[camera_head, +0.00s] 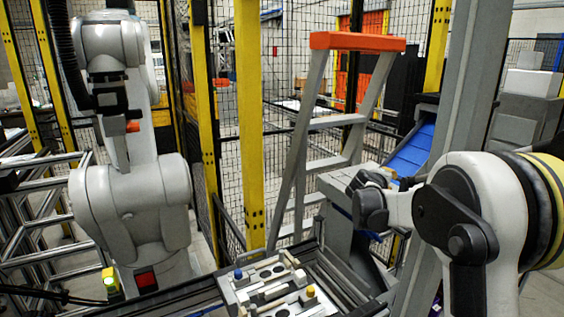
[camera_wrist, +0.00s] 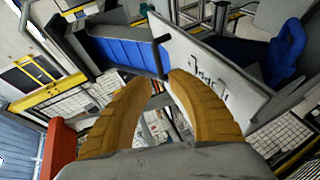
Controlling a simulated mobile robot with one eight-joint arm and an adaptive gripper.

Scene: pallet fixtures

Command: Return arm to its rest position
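My gripper (camera_wrist: 164,79) shows in the wrist view as two orange-brown fingers. They curve toward each other, with a gap between the tips and nothing held there. The fingers point at the surroundings and touch nothing that I can see. In the head view my white and black arm (camera_head: 480,205) is bent at the right, raised to the right of the fixture pallet (camera_head: 240,296). The gripper's fingers cannot be made out in that view.
A grey industrial robot (camera_head: 130,205) stands at the left. A stepladder with an orange top (camera_head: 357,41) stands behind the pallet. A yellow post (camera_head: 248,120) and a grey column (camera_head: 458,110) rise nearby. A blue chute (camera_head: 411,152) lies behind my arm.

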